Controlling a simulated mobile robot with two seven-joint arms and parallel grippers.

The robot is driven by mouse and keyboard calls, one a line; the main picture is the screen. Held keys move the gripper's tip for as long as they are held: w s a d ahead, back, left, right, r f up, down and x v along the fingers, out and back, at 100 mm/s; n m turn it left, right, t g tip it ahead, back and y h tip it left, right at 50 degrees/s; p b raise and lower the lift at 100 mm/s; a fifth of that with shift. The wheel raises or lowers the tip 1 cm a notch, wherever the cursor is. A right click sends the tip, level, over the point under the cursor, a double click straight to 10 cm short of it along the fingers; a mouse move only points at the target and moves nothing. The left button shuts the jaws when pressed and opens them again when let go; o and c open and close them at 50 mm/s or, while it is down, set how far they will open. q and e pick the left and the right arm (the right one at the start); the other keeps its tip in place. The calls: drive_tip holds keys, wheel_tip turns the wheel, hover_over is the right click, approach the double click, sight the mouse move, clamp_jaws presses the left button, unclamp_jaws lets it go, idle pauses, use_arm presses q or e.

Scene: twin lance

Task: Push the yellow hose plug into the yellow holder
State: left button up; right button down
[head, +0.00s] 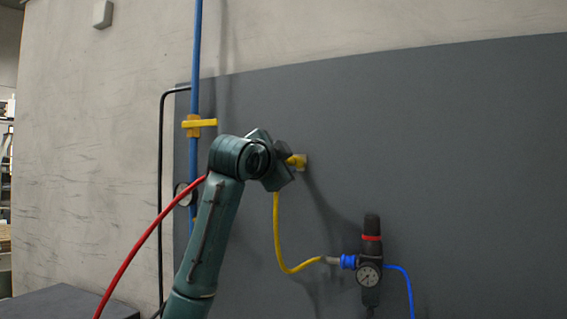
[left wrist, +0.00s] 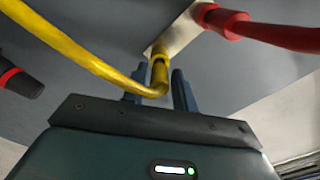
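The yellow hose (head: 277,230) hangs from my left gripper (head: 285,170) and curves down to the regulator. In the left wrist view the yellow plug (left wrist: 158,74) stands at a pale plate (left wrist: 182,35), and the hose (left wrist: 80,58) bends away to the left. My left gripper's fingers (left wrist: 160,88) stand on either side of the plug, with narrow gaps showing. In the head view a yellow piece (head: 297,160) shows at the wall plate just beyond the gripper. How deep the plug sits is hidden. My right gripper is not in view.
A red plug (left wrist: 224,22) with a red hose sits at the same plate, close beside. A regulator with a gauge (head: 369,274) is mounted lower right. A blue pipe (head: 196,60) with a yellow valve handle (head: 200,123) runs up the wall at left. The right panel is clear.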

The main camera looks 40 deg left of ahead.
use_arm(q)
drive_tip(key=o, duration=0.5)
